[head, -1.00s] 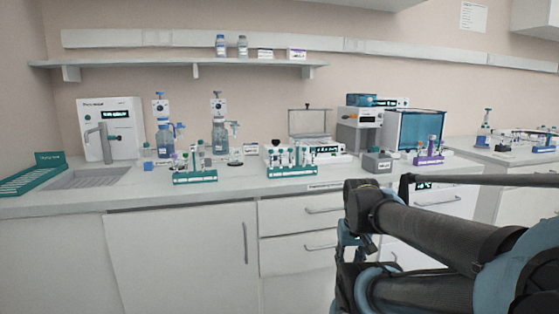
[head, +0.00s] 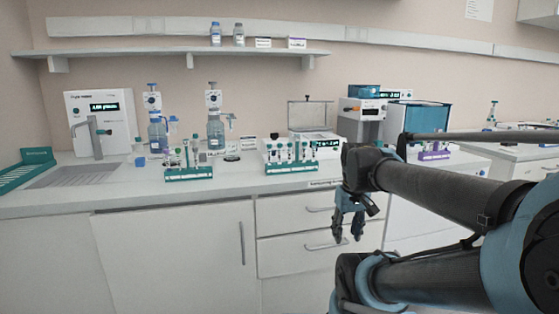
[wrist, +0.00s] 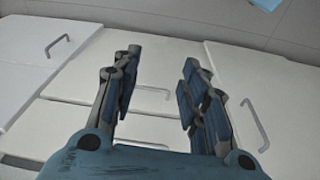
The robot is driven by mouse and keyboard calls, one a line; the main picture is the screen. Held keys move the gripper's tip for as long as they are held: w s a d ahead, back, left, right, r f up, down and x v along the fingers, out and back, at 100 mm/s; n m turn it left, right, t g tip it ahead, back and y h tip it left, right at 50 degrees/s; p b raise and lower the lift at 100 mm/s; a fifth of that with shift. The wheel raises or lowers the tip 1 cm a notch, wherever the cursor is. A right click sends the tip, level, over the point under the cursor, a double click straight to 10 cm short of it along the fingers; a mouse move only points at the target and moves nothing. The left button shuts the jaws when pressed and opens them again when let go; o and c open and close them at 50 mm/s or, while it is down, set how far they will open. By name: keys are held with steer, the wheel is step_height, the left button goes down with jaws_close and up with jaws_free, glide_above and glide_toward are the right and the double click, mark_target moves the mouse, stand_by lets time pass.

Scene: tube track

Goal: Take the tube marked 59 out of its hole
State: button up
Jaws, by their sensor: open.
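Two teal tube racks stand on the bench in the head view. The left rack (head: 189,174) holds several tubes, and the middle rack (head: 292,168) holds several upright tubes with dark or teal caps. A purple rack (head: 434,155) stands farther right, partly behind my arm. The number 59 cannot be read on any tube. My gripper (head: 347,238) hangs in front of the drawers, below the bench top and apart from all racks. In the wrist view my gripper (wrist: 160,95) is open and empty, with drawer fronts beyond its fingers.
Two bottles with pump tops (head: 215,130) stand behind the racks. A white device with a raised lid (head: 312,118) stands behind the middle rack. The bench's front strip is clear.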

steer(key=w+a+r+n, duration=0.35)
steer(key=w+r, duration=0.35)
steer(key=r, duration=0.4)
step_height(320, 180, up, 25)
steer(key=n+g, duration=0.2)
steer(key=n, duration=1.2)
glide_above(280, 145)
steer(key=w, duration=0.1)
steer(key=shift+m, duration=0.25)
step_height(280, 145, down, 17)
steer(key=shift+r, duration=0.15)
steer(key=c, duration=0.9)
